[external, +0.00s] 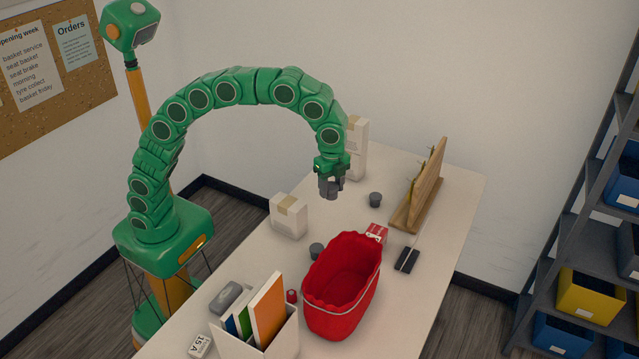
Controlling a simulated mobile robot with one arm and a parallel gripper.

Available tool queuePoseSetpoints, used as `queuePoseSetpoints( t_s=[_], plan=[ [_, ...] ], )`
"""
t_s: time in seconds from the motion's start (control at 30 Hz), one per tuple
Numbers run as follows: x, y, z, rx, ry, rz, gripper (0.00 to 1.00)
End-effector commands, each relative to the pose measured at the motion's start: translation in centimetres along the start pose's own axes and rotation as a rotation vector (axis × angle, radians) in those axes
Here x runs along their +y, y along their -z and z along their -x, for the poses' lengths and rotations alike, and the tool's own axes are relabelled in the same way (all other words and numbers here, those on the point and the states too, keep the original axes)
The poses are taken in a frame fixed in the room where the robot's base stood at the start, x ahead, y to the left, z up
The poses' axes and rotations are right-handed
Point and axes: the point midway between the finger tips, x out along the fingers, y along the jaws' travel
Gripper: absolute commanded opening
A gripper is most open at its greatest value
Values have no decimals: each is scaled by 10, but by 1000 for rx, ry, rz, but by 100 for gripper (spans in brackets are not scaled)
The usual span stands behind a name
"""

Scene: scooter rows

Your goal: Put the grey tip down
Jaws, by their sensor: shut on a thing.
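My gripper (330,188) points down above the white table and is shut on a small grey piece, which I take to be the grey tip. The piece is hard to tell apart from my grey fingers at this size, and most of it is hidden between them. The gripper is above the table, behind the red basket (345,322) and to the right of the white carton. Two similar dark grey round pieces stand on the table (458,195): one grey piece (375,199) right of my gripper, another grey piece (317,250) beside the basket.
A white carton (289,217) stands left of my gripper, and a tall carton (356,150) behind it. A wooden rack (425,190) is at the right. The table's right side has bare room.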

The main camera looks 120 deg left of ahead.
Motion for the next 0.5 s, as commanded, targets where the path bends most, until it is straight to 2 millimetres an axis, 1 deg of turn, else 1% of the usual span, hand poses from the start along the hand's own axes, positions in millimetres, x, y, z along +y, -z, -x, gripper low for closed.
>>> queuePoseSetpoints(
  t_s=[0.17,0.5],
  plan=[
    [-11,9,-6,0,0,1,20],
    [-36,34,-21,2,3,1,20]
  ],
)
